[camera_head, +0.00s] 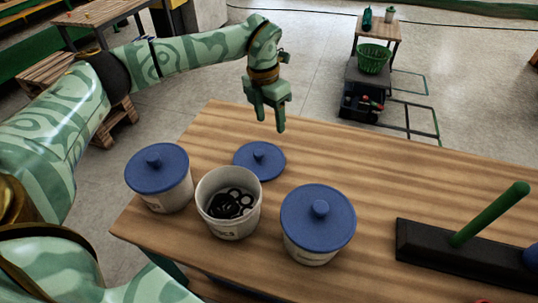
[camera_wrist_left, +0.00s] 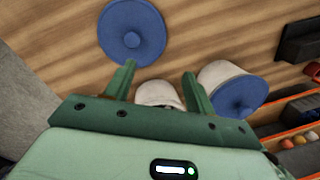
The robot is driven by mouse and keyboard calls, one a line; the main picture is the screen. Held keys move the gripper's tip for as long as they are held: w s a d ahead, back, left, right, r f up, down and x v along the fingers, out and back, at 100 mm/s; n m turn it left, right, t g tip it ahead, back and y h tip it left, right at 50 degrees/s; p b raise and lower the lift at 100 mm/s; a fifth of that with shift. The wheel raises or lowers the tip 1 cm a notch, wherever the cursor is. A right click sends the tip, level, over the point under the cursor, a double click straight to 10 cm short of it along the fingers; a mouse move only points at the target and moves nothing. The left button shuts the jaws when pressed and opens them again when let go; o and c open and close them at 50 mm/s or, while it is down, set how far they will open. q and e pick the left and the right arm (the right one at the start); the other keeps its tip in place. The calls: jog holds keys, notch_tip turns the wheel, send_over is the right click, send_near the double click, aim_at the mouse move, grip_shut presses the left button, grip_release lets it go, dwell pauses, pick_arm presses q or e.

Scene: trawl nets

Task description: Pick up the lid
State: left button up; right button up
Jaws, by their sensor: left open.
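A loose round blue lid (camera_head: 259,160) with a centre knob lies on the wooden table, behind the open white tub (camera_head: 228,222). It also shows in the left wrist view as a blue disc (camera_wrist_left: 131,32) at the upper left. The open tub holds dark rings; part of a white tub (camera_wrist_left: 158,94) shows between the fingers in the wrist view. My left gripper (camera_head: 270,122) is open and empty, pointing down above the table's far edge, apart from the lid. My right gripper is not in view.
White tubs with blue lids stand on both sides, left (camera_head: 160,178) and right (camera_head: 318,222). A black base (camera_head: 440,252) with a green peg lies at the right. The table is clear behind the right tub. A green basket (camera_head: 373,58) stands far off.

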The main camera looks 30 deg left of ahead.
pick_arm(q)
jog(key=a+n+y, duration=0.1)
jog(key=a, duration=0.3)
jog(key=b, duration=0.4)
send_over(259, 152)
notch_tip(259, 152, down, 8)
jog(key=shift+s+d+f, duration=0.1)
jog(key=shift+f, duration=0.65)
notch_tip(259, 152, down, 5)
jog(key=shift+f+b, duration=0.15)
jog(key=shift+b, duration=1.05)
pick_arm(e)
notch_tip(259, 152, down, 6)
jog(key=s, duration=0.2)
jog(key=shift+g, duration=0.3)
pick_arm(q)
jog(key=c, duration=1)
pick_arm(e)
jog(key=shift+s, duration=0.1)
